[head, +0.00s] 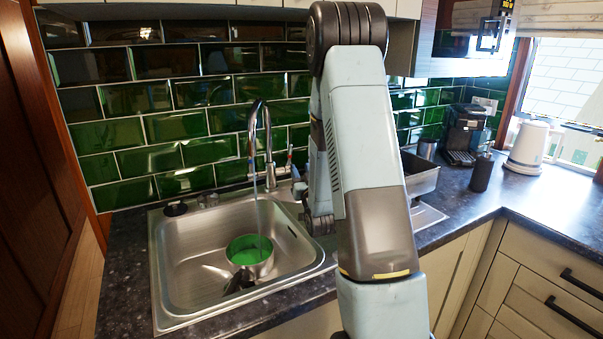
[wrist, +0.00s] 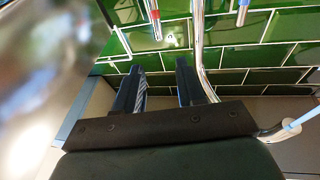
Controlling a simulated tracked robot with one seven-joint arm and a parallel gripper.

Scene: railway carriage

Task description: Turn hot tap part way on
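The chrome mixer tap (head: 268,150) with a tall curved spout stands behind the sink, with a thin lever on each side. A thin stream of water falls from the spout. In the wrist view, the red-marked hot lever (wrist: 154,18) is at the top, left of the chrome spout pipe (wrist: 204,55). The blue-marked lever (wrist: 242,12) is to the right of the pipe. My gripper (wrist: 157,75) is open and empty, its fingers apart, with the red lever beyond and above the gap. No contact with the lever shows. In the head view my arm hides most of the gripper.
A steel sink (head: 180,270) holds a metal pan (head: 262,270) with a green inside, under the stream. Green tiles (head: 180,127) back the counter.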

